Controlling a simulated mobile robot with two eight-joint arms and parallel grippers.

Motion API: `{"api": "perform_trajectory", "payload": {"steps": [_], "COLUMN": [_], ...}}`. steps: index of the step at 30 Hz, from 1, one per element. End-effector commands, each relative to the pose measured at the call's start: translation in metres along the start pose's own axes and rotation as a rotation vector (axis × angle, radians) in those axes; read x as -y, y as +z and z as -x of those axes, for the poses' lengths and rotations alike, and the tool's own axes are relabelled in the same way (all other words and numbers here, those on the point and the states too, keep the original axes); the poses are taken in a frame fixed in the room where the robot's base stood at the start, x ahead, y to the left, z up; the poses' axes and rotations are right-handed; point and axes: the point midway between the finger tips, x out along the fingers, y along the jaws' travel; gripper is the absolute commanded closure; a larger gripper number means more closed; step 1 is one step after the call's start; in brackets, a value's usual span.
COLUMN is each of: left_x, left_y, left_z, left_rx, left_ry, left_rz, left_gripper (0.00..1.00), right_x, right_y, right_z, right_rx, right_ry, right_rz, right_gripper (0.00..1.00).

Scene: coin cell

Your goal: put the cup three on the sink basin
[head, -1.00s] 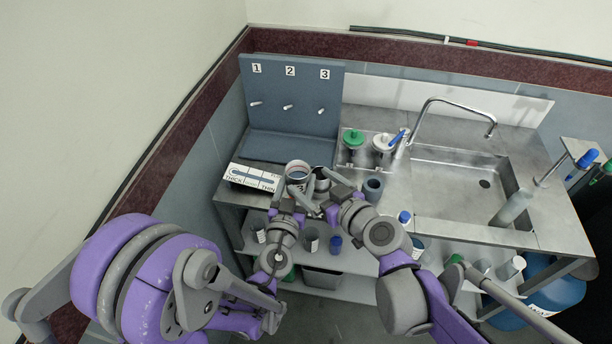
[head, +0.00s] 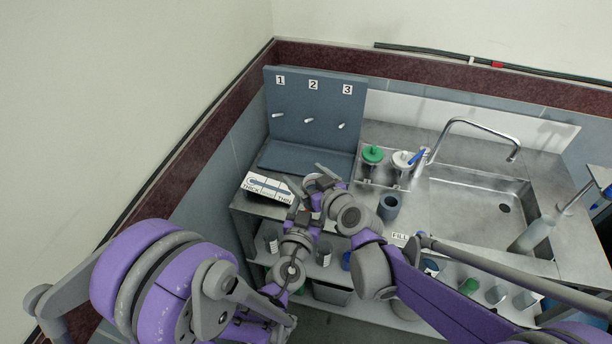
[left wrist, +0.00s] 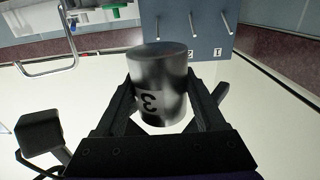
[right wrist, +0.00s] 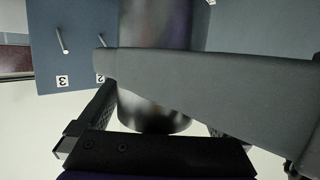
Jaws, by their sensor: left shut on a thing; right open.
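Cup three is a dark metal cylinder with a "3" label, seen upside down in the left wrist view (left wrist: 163,75). My left gripper (head: 300,192) is shut on its sides. In the head view the cup is mostly hidden by the grippers at the counter's front left. My right gripper (head: 326,180) is open close beside the left one. In the right wrist view a metal cylinder (right wrist: 155,110) stands between its jaws, partly covered by a grey bar; its label is hidden. The sink basin (head: 465,205) is empty at the right of the counter.
A blue-grey peg board (head: 310,115) numbered 1 to 3 stands at the back left, its pegs empty. A THICK/THIN gauge (head: 268,188) lies left of the grippers. A grey cup (head: 389,207) stands between grippers and sink. Lidded containers (head: 373,155) and a faucet (head: 485,125) stand behind.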

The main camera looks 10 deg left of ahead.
Motion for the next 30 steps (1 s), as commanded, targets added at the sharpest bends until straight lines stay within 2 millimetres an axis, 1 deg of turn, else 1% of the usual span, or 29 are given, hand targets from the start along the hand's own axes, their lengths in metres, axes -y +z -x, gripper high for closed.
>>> {"api": "perform_trajectory", "payload": {"steps": [5, 6, 11, 12, 17, 18, 20, 21, 22, 23, 27, 28, 30], "left_x": [0.0001, 0.0001, 0.0, -0.0001, -0.0005, -0.0007, -0.0008, -0.0009, -0.001, -0.0011, -0.0009, -0.0008, -0.0006], "left_y": [-0.0002, -0.0002, -0.0002, -0.0002, -0.0001, 0.0, 0.0, 0.0, 0.0, 0.0001, 0.0, 0.0, 0.0], "left_z": [0.0, 0.0, 0.0, -0.0001, -0.0005, -0.0007, -0.0009, -0.001, -0.0011, -0.0012, -0.0011, -0.0009, -0.0007], "left_rx": [0.0, 0.0, 0.0, 0.0, 0.0, 0.0, 0.0, 0.0, 0.001, 0.001, 0.0, 0.0, 0.0], "left_ry": [0.0, 0.0, 0.0, 0.0, 0.001, 0.002, 0.002, 0.003, 0.003, 0.003, 0.002, 0.002, 0.002], "left_rz": [0.0, 0.0, 0.0, 0.0, 0.0, -0.001, -0.001, -0.001, -0.001, -0.001, -0.001, -0.001, 0.0], "left_gripper": [1.0, 1.0, 1.0, 1.0, 1.0, 1.0, 1.0, 1.0, 1.0, 0.27, 0.02, 0.0, 0.0], "right_x": [0.0, 0.0, 0.0, 0.0001, 0.001, 0.0013, 0.0017, 0.0019, 0.0021, 0.0022, 0.0019, 0.0017, 0.0012], "right_y": [-0.0001, -0.0001, -0.0002, -0.0002, 0.0, 0.0, 0.0001, 0.0001, 0.0001, -0.0001, -0.0002, -0.0002, -0.0003], "right_z": [0.0002, 0.0002, 0.0004, 0.0004, 0.0005, 0.0005, 0.0005, 0.0005, 0.0006, 0.0007, 0.0006, 0.0006, 0.0005], "right_rx": [0.0, 0.0, 0.0, 0.0, 0.001, 0.001, 0.001, 0.001, 0.001, 0.001, 0.0, 0.0, 0.0], "right_ry": [0.0, 0.0, 0.0, 0.0, -0.003, -0.003, -0.004, -0.004, -0.005, -0.005, -0.004, -0.004, -0.003], "right_rz": [0.0, 0.0, 0.0, 0.0, 0.0, 0.0, 0.0, 0.0, 0.0, 0.0, 0.0, 0.0, 0.0], "right_gripper": [0.0, 0.07, 0.36, 0.43, 0.72, 0.79, 0.9, 0.97, 1.0, 1.0, 1.0, 1.0, 1.0]}}
